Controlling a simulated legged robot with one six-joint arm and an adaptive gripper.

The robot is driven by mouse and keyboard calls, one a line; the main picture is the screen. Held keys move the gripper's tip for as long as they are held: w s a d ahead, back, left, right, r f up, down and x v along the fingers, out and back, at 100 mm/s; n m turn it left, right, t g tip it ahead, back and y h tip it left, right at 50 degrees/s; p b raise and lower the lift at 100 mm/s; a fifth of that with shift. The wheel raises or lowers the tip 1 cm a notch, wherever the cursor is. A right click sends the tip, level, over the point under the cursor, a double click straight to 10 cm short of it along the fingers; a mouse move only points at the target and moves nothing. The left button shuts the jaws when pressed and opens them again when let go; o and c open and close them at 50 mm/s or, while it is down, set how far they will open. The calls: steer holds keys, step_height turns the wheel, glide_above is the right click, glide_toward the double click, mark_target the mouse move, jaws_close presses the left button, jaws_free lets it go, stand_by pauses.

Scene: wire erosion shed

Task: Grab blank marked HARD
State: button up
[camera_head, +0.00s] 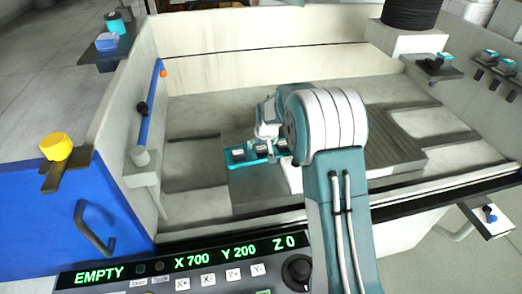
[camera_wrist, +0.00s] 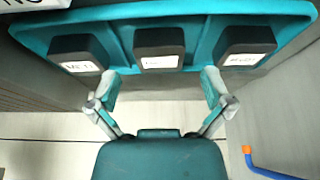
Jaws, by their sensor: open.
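A teal tray (camera_wrist: 110,22) crosses the top of the wrist view and holds three dark blanks with white labels. They are a left blank (camera_wrist: 82,48), a middle blank (camera_wrist: 159,42) and a right blank (camera_wrist: 246,42). The label print is too small and blurred for me to tell which one says HARD. My gripper (camera_wrist: 159,82) is open and empty. Its two fingers are spread just below the middle blank in the picture, with no clear contact. In the head view the tray (camera_head: 238,161) lies on the grey block, and my arm partly hides it and my gripper.
The tray sits inside a pale machine basin (camera_head: 290,30). A blue pipe with an orange tip (camera_head: 150,100) stands at the basin's left. A control panel (camera_head: 190,275) reads EMPTY along the front. A black spool (camera_head: 410,14) stands at the back right.

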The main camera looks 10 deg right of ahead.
steer(key=shift+x, duration=1.15)
steer(key=c, duration=1.3)
steer(key=shift+c, duration=0.2)
